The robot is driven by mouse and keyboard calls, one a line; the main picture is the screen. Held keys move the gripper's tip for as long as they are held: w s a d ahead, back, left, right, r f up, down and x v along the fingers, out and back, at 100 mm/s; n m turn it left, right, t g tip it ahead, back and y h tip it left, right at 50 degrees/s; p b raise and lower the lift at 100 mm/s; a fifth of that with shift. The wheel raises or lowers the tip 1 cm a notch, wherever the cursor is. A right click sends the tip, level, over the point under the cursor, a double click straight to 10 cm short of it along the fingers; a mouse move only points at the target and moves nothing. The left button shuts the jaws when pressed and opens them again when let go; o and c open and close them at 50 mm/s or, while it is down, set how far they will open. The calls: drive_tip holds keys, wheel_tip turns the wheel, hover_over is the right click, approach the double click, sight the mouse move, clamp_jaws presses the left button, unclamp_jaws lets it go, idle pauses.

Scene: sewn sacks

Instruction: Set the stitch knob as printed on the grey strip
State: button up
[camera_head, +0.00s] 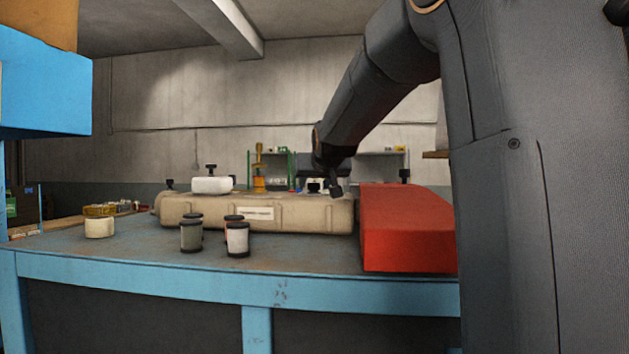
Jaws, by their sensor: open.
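A long beige machine body (290,214) lies across the blue-topped table. A small pale label (256,213) is on its front; its print is too small to read. A white block (211,186) sits on its left part, with a small black knob-like piece (211,168) on top. Another dark knob-like piece (170,184) shows at the far left end. I cannot tell which is the stitch knob or make out a grey strip. My gripper (325,189) is open, low over the right part of the beige body. Its fingers are small and dark, and contact cannot be judged.
A red block (410,230) stands right of the beige body, with a dark knob-like piece (404,175) behind it. A cream jar (99,226) is at left. The table (130,262) front is clear.

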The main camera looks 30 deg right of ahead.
drive_tip(key=shift+c, duration=0.4)
drive_tip(key=c, duration=1)
drive_tip(key=shift+w+a+f+b, duration=0.15)
drive_tip(key=shift+f+b, duration=0.1)
drive_tip(key=shift+b, duration=0.85)
